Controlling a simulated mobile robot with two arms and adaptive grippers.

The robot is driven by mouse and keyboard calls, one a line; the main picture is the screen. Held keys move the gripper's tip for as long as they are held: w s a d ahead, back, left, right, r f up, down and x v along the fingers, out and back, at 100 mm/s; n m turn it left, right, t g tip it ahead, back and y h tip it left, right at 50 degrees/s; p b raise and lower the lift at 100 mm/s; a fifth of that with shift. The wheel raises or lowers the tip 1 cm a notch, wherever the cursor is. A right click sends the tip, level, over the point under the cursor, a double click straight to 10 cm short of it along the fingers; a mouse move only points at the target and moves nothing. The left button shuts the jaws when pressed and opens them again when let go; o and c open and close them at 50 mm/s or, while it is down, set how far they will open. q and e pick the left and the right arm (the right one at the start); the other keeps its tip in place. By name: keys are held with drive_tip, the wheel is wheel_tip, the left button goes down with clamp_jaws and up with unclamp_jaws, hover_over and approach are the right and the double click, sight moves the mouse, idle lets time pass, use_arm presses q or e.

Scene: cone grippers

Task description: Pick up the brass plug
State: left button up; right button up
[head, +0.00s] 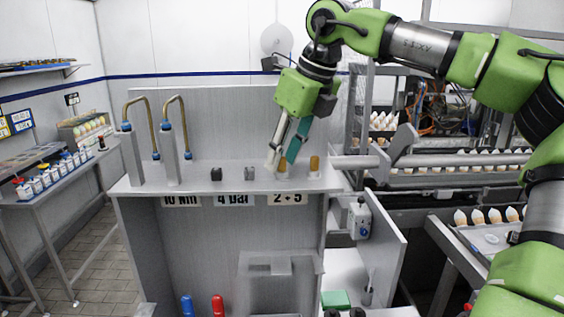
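Two small amber-brown, plug-like pieces stand on light bases at the right end of the grey bench top. The right one, a brass plug (314,163), stands upright in the clear. The left one, a similar brass piece (282,168), is partly hidden by my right gripper (281,161). That gripper points down from above, with one pale finger and one teal finger. Its fingertips are apart, one to each side of the left piece as seen here. I cannot tell whether they touch it. My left gripper is out of view.
The grey bench top (200,181) also holds two small dark blocks (216,174) and two posts with curved brass pipes (174,120). A grey upright panel (215,120) stands behind. A metal rail (358,162) and rack with pale cones lie close on the right.

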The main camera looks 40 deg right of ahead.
sight(284, 159)
drive_tip(key=shift+s+a+r, duration=0.15)
drive_tip(key=shift+s+a, duration=0.05)
clamp_jaws()
drive_tip(key=shift+w+d, duration=0.1)
drive_tip(key=shift+d, duration=0.05)
drive_tip(key=shift+r+b, duration=0.45)
drive_tip(key=shift+b, duration=0.05)
wheel_tip(284, 159, up, 2)
drive_tip(key=shift+b, duration=0.6)
drive_tip(key=s+a+r, duration=0.2)
drive_tip(key=s+r, duration=0.4)
drive_tip(key=r, duration=0.1)
drive_tip(key=s+a+r+p, duration=0.1)
drive_tip(key=s+a+r, duration=0.1)
drive_tip(key=s+r, duration=0.5)
drive_tip(key=shift+s+a+r, duration=0.15)
drive_tip(key=shift+a+r, duration=0.2)
drive_tip(key=shift+r, duration=0.15)
